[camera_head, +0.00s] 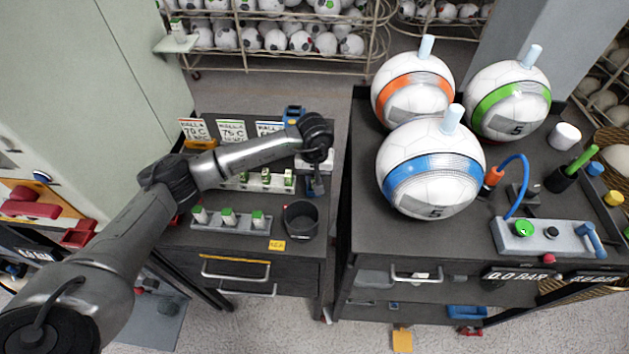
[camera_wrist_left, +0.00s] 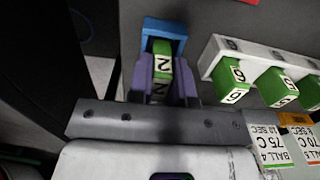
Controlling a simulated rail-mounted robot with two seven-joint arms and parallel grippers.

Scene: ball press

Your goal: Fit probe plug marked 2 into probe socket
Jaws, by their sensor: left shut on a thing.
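My left gripper (camera_head: 314,186) points down over the right end of the left bench. In the left wrist view its two purple fingers (camera_wrist_left: 161,84) are shut on a green plug (camera_wrist_left: 161,66) marked 2. A blue square-framed piece (camera_wrist_left: 164,28) lies at the plug's far end, and the plug overlaps it in the picture. I cannot tell whether this piece is the probe socket, or how deep the plug sits in it. In the head view the plug is too small and covered to make out. My right gripper is not in view.
A white rack (camera_wrist_left: 222,60) of numbered green plugs stands beside the gripper. A dark cup (camera_head: 301,219) and a front rack (camera_head: 229,226) are close by. Ball cards (camera_head: 231,131) stand behind. The right table (camera_head: 372,222) carries three large balls and a pump unit (camera_head: 540,236).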

